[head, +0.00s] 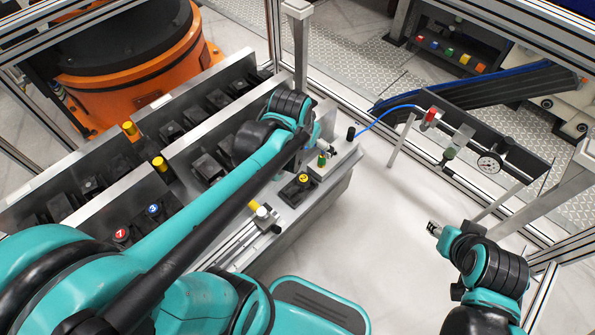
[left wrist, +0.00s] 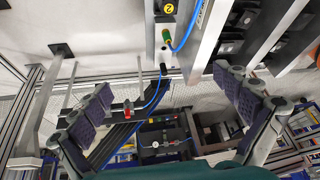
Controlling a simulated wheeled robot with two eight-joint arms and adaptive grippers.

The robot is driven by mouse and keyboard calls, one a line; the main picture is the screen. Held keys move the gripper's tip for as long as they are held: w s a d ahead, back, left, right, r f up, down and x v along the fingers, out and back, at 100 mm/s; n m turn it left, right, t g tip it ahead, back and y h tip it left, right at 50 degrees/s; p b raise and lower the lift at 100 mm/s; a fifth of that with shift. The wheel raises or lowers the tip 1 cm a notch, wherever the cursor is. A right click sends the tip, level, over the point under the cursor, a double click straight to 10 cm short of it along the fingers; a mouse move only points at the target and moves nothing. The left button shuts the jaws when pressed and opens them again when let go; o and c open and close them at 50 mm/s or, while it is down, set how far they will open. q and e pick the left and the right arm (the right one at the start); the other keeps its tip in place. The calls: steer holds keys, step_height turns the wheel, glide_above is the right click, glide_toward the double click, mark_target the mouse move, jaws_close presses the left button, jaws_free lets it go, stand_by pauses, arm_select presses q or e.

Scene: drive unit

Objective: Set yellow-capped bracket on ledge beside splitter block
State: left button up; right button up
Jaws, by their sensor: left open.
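Several yellow-topped parts show in the head view, and I cannot tell for sure which is the bracket. One yellow-capped piece (head: 254,206) sits by a white knob at the end of silver rails. Two yellow-capped posts, a farther one (head: 130,128) and a nearer one (head: 160,164), stand in the bin area. A pale block with a green fitting (head: 322,160), possibly the splitter block, is on the bench's right end; its green fitting shows in the left wrist view (left wrist: 167,34). My left gripper (left wrist: 163,82) is open and empty, mostly hidden in the head view. My right gripper (head: 434,229) is away from the bench, its jaws unclear.
A black block with a yellow 2 label (head: 303,179) stands near the fitting. A blue hose (head: 385,108) runs toward a gauge panel (head: 489,163). Red (head: 121,235) and blue (head: 154,210) numbered caps are at left. Floor right of the bench is clear.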

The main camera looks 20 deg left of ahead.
arm_select(q)
steer(key=s+d+r+n+t, duration=0.1)
steer(key=s+d+r+t, duration=0.1)
steer(key=s, duration=0.8)
steer(key=shift+s, duration=0.25)
